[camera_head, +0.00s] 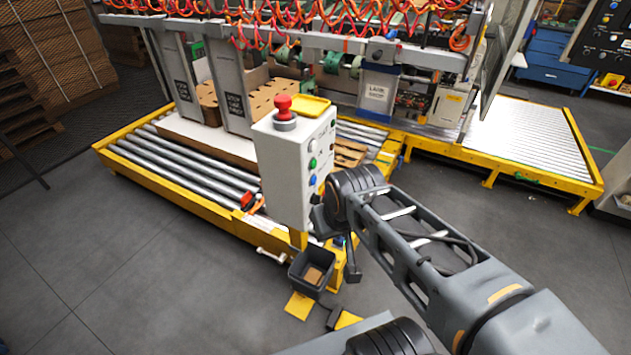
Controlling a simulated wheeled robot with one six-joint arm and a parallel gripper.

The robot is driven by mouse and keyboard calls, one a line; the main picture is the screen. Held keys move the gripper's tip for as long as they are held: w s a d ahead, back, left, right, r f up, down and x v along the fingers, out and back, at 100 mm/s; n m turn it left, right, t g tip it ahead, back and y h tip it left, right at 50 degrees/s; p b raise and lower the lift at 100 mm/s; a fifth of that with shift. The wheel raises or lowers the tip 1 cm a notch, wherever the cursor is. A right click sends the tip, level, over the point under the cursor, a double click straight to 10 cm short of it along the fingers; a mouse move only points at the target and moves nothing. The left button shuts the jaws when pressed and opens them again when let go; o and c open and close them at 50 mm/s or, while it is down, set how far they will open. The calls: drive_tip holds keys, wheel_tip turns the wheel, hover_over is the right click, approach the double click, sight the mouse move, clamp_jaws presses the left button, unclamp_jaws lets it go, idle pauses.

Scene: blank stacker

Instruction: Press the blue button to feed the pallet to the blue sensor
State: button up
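The blue button (312,180) is on the right-hand face of a white control box (283,170), in a column with green, white and dark buttons. My gripper (335,240) is just right of the box's lower part, below the blue button's height in the picture. Its dark fingers are small and partly merge with the wrist, so I cannot tell whether they are open or shut, or whether they touch the box. A wooden pallet piece (350,152) shows on the rollers behind the box, partly hidden. I cannot make out the blue sensor for sure.
A grey bin (311,272) stands below. Another conveyor (530,140) is at right. The floor at front left is clear.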

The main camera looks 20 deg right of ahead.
clamp_jaws()
idle(1.5)
